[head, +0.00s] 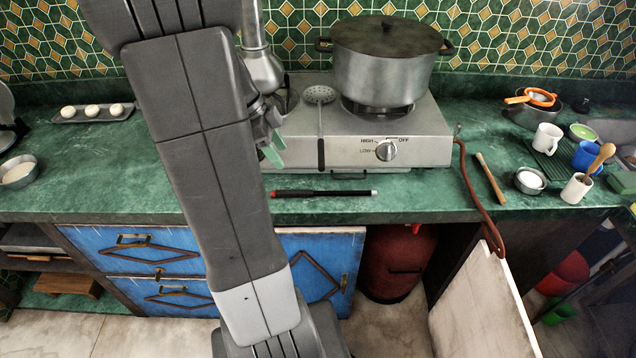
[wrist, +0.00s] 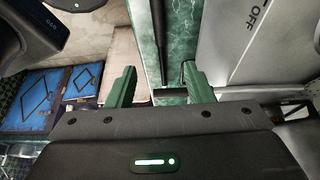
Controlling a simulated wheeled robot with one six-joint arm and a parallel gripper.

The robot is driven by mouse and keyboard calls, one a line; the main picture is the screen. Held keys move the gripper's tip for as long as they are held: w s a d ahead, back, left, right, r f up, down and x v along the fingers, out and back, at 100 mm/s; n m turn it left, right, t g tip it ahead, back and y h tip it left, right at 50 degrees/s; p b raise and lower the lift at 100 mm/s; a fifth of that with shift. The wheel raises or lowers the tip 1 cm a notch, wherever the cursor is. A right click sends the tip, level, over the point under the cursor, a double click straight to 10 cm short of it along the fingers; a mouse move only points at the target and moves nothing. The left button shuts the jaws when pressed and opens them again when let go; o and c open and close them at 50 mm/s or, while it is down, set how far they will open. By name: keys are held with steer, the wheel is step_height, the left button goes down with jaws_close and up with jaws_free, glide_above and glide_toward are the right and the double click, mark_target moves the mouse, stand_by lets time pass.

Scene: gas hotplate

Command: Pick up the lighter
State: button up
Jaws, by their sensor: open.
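The lighter (head: 322,193) is a thin black stick with a red part near its left end and a pale tip at its right end. It lies flat on the green counter in front of the hotplate. My gripper (head: 273,137) is open and empty, at the hotplate's left front, behind and left of the lighter in the head view. In the wrist view my gripper (wrist: 160,84) has its two green fingers apart. The lighter appears there as a dark bar (wrist: 160,35) beyond the gap between them, not touching either finger. Its near end is hard to make out.
The hotplate (head: 430,130) carries a large lidded pot (head: 385,75). A skimmer (head: 320,120) lies across its left side. A wooden rolling pin (head: 490,178) and cups stand right. A red hose (head: 470,190) hangs over the counter edge.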

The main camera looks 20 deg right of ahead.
mark_target(304, 190)
steer(key=p+x, duration=0.1)
steer(key=x, duration=1.2)
steer(key=shift+s+d+f, duration=0.1)
steer(key=shift+d+f, duration=0.05)
steer(key=shift+f, duration=0.05)
steer(key=shift+c, duration=0.5)
jaws_close()
